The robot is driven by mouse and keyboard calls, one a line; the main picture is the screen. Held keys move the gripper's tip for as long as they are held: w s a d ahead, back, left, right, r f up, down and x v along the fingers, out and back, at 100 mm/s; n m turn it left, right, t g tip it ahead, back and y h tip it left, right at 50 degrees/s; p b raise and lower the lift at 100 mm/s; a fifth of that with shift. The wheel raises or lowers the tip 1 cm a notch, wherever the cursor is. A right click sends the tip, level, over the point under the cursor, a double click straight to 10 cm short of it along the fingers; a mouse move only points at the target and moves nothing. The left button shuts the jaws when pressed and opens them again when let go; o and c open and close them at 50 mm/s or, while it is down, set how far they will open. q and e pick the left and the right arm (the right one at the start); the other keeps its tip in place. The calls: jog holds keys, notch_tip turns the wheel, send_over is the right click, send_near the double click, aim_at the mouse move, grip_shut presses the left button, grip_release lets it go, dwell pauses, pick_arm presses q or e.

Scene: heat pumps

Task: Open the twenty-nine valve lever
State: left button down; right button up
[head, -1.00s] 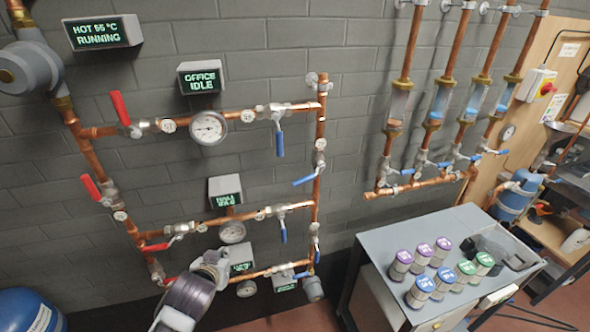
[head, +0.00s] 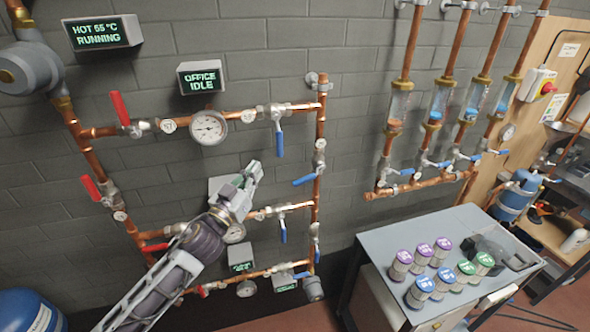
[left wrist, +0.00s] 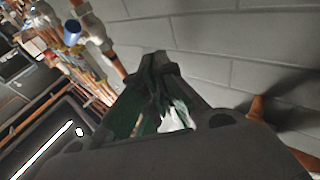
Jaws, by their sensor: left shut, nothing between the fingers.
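Valve levers with red handles sit on the left of the copper pipe frame, such as the upper red lever (head: 119,107) and the one below it (head: 92,187). Blue levers sit on the right, including the top blue lever (head: 279,143), the blue lever on the right riser (head: 304,180) and the middle-row blue lever (head: 283,231). The number tags are too small to read, so I cannot tell which is twenty-nine. My left gripper (head: 252,172) is shut and empty, in front of the pipes between the top and middle rows. My right gripper is not in view.
A dial gauge (head: 208,128) and an "OFFICE IDLE" display (head: 201,77) are on the top row. My left arm hides part of the middle and lower rows. A grey cart (head: 375,255) with several labelled jars stands at the right.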

pick_arm(q)
jog(key=m+g+h, duration=0.2)
jog(key=m+g, duration=0.1)
jog(key=g, duration=0.1)
jog(key=d+m+g+h, duration=0.1)
jog(key=m+g+h, duration=0.1)
jog(key=m+g, duration=0.2)
jog(key=s+d+r+m+g+h, duration=0.1)
jog(key=m+g+h, duration=0.2)
jog(key=m+g, duration=0.1)
jog(key=shift+g, duration=0.3)
dwell(0.4)
jog(key=p, duration=0.3)
send_over(295, 186)
jog(key=shift+f, duration=0.55)
jog(key=shift+b, duration=0.4)
dwell(0.3)
